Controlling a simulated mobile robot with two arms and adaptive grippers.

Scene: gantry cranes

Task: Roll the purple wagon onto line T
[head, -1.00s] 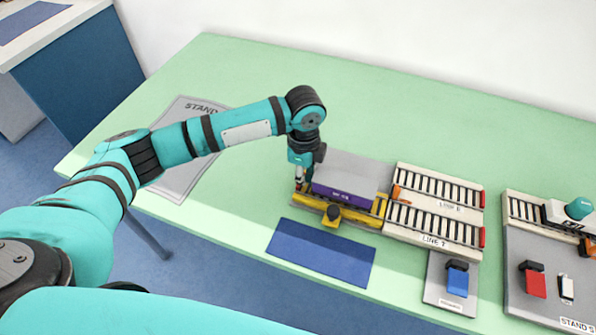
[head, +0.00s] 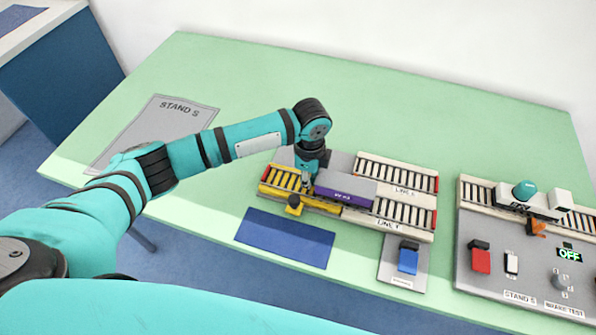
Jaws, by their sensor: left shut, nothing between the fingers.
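The purple wagon (head: 343,195), a grey-topped block with a purple side, straddles the joint between the yellow roller section (head: 283,178) and line T (head: 405,213). Its right end lies over line T's left rollers, and its left part is still over the yellow section. My left gripper (head: 307,179) points down at the wagon's left end, shut and empty. It looks close against that end, but I cannot tell if it touches. My right gripper is not in view.
A second roller line (head: 400,175) runs behind line T. A blue mat (head: 285,238) lies in front, and a small panel with a blue switch (head: 408,258) stands front right. Another grey stand (head: 500,255) is at far right.

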